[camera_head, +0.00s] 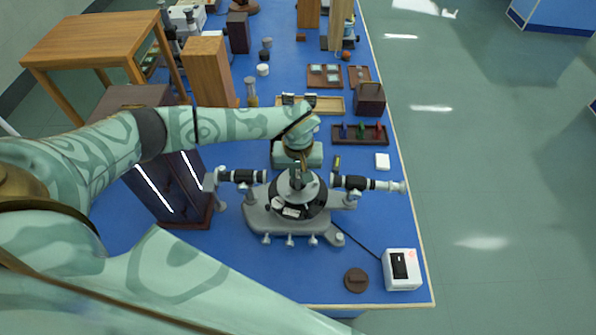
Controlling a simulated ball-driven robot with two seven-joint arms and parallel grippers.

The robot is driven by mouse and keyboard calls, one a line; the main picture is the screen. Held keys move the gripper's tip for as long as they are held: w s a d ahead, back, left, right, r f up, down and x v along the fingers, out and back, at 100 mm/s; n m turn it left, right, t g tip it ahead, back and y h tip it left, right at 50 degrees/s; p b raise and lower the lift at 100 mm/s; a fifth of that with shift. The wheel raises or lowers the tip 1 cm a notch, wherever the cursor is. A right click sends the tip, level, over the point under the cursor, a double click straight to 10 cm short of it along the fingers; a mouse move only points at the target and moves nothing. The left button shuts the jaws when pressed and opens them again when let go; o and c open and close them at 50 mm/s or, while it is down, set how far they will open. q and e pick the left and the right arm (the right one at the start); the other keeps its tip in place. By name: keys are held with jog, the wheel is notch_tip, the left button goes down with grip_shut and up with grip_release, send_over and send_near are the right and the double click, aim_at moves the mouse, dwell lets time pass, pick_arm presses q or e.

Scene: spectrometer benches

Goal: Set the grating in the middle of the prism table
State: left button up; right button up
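A spectrometer (262,218) with a grey base stands on the blue bench, with a black tube on each side. Its round middle part, where the prism table (313,190) is, lies under my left gripper (297,178). The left arm reaches in from the left and its hand points down over that table. A small dark shape shows between the hand and the table. I cannot tell whether it is the fingers or the grating, nor whether anything touches the table. I cannot make out the grating for sure anywhere. My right gripper is not in view.
A white box with a dark panel (402,270) and a round brown disc (356,280) are at the near right. A dark rack with coloured pieces (360,141), a small white block (382,161) and wooden trays (324,76) lie behind. A dark cabinet (160,203) stands left of the spectrometer.

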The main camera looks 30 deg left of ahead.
pick_arm(q)
jog(key=o, duration=0.4)
jog(key=shift+r, duration=0.25)
jog(key=r, duration=1.1)
jog(key=shift+s+d+r, duration=0.1)
jog(key=shift+s+r, duration=0.15)
jog(key=shift+r, duration=0.15)
